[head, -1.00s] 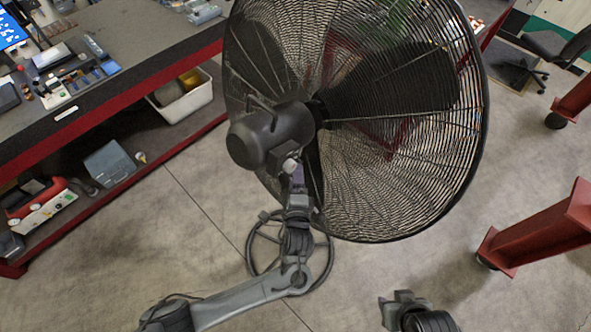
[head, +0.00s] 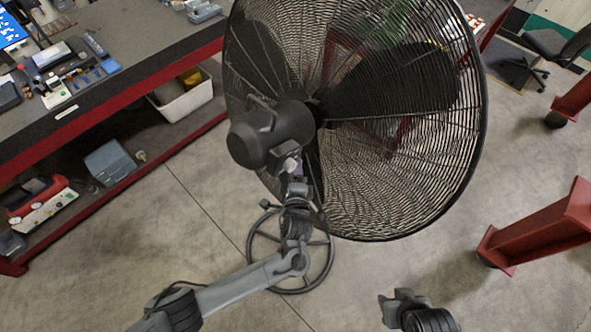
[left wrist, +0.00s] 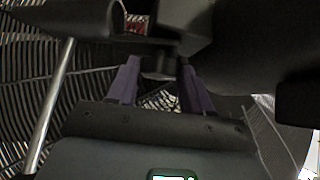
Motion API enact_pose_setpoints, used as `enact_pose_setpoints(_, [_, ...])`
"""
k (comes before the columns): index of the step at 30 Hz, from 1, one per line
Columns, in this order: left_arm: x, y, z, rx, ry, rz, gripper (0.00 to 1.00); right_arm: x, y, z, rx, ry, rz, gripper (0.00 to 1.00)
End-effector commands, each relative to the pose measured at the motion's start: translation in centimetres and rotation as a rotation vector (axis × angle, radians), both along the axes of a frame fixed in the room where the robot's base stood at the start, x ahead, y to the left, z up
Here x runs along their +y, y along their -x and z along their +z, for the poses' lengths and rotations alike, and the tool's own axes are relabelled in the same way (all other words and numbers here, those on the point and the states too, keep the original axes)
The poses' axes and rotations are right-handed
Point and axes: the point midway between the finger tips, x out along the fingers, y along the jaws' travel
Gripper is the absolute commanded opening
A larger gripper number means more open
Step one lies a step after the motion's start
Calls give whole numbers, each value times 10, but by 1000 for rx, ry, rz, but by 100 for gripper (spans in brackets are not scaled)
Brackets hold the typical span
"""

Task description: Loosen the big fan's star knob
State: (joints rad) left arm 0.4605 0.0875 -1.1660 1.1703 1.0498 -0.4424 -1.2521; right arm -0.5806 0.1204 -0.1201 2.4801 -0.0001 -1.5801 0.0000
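The big fan has a wide dark wire cage (head: 400,190) and a dark grey motor housing (head: 268,135). My left gripper (head: 293,172) is under the back of the housing, beside a small pale fitting (head: 289,164). In the left wrist view my left gripper's purple fingers (left wrist: 158,72) stand apart on either side of a dark part (left wrist: 160,68) under the housing. I cannot tell whether this part is the star knob, nor whether the fingers press on it. My right gripper (head: 397,303) is at the bottom of the head view, away from the fan; its fingers cannot be made out.
The fan's round base ring (head: 262,284) stands on the concrete floor behind my left arm. A red-edged workbench (head: 130,97) with tools is at the left. Red steel legs (head: 540,230) stand at the right. In the left wrist view a pale rod (left wrist: 50,105) runs beside the gripper.

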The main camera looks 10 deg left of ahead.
Motion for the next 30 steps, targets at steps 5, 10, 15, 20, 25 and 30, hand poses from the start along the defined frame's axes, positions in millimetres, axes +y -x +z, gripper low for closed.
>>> enact_pose_setpoints(5, [0, 0, -1, 0, 1, 0, 20, 0, 0, -1, 0, 0, 0, 38])
enact_pose_setpoints(10, [0, 1, -4, -22, 18, 0, 20, 0, 0, -7, 0, 0, 0, 38])
enact_pose_setpoints(15, [0, 1, -9, -83, 66, 0, 20, 0, 0, -22, -1, 0, 0, 38])
enact_pose_setpoints(20, [0, 1, -13, -172, 136, 0, 20, 0, 0, -44, -1, 0, 0, 38])
enact_pose_setpoints(25, [0, 0, -17, -275, 216, 1, 20, 0, 0, -70, -1, 0, 0, 38])
enact_pose_setpoints(30, [0, 0, -18, -366, 286, 1, 20, 0, 0, -94, 0, 0, 0, 38])
